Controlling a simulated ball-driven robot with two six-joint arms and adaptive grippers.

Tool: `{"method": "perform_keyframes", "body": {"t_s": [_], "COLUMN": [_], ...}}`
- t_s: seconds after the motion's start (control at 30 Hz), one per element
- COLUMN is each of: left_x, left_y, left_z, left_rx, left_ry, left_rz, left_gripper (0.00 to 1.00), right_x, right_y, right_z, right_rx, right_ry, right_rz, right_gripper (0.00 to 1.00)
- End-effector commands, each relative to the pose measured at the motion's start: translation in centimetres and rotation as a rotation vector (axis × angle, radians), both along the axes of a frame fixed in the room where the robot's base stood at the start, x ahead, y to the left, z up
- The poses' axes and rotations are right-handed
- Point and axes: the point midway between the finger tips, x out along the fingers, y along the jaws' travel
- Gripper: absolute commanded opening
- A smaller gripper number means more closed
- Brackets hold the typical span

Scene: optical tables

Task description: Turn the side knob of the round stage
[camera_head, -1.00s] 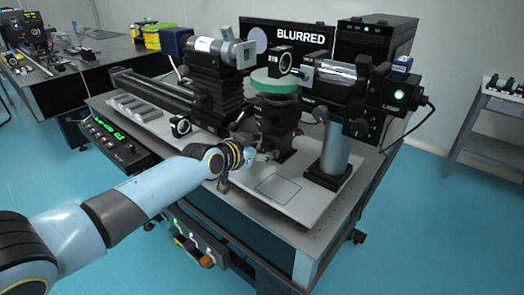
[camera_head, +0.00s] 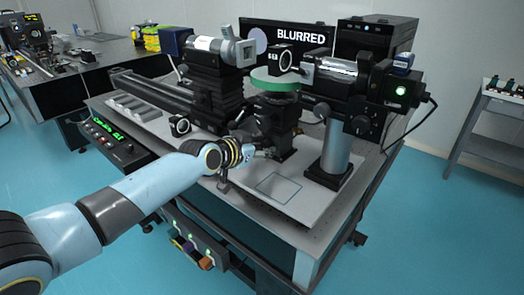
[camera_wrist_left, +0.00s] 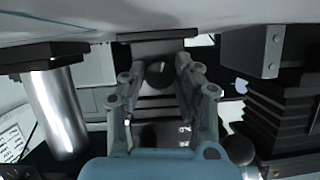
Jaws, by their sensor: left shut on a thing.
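The round stage (camera_head: 274,82) has a green rim around a pale top. It sits on a dark mount on the optical table's board. My left gripper (camera_head: 266,148) reaches in from the left, low at the front of this mount. In the left wrist view my left gripper (camera_wrist_left: 158,82) has its two fingers on either side of a dark round knob (camera_wrist_left: 160,74), closed on it. In the head view the knob is hidden by the gripper and dark mount parts. My right gripper is in neither view.
A screen (camera_head: 302,37) reads "BLURRED". A silver post (camera_head: 335,145) on a dark base stands right of the stage, also seen in the left wrist view (camera_wrist_left: 55,115). A dark rail and lens unit (camera_head: 215,50) lie left.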

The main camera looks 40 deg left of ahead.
Motion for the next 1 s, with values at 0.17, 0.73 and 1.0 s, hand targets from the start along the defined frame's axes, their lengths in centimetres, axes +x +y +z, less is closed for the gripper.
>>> {"method": "perform_keyframes", "body": {"t_s": [0.17,0.73,1.0], "left_x": [0.0,-1.2,-6.6], "left_y": [0.0,0.1,0.3], "left_z": [0.0,0.4,2.6], "left_rx": [0.0,0.002,0.006], "left_ry": [0.001,0.002,0.003], "left_rz": [0.0,-0.001,-0.002], "left_gripper": [0.32,0.53,0.53], "right_x": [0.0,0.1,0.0], "right_y": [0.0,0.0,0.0], "right_z": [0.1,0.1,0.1], "right_rx": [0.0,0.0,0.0], "right_ry": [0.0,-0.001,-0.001], "right_rz": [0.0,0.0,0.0], "right_gripper": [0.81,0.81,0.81]}}
